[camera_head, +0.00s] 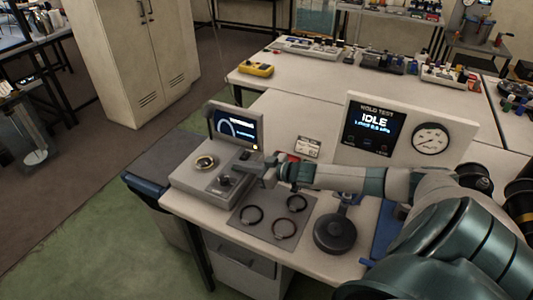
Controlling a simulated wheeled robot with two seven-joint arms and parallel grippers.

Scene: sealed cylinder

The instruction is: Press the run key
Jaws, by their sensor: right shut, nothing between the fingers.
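A grey bench instrument (190,178) stands at the left end of the white table. It has a tilted screen (236,126), a round brass-rimmed part (205,162) and a small dark control (223,181) on its top. I cannot tell for certain which part is the run key. My right arm reaches in from the right, and my right gripper (243,171) is shut and empty over the instrument's right part, close to the dark control. Whether it touches anything is unclear. A white panel (400,115) behind shows "IDLE" beside a round gauge (431,139). My left gripper is out of view.
A grey mat (262,207) with three black rings lies in front of the gripper. A dark round object (335,234) stands to its right, beside a blue item (385,230) partly behind my arm. A small label plate (307,147) stands behind my forearm. A yellow device (257,69) lies on the back table.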

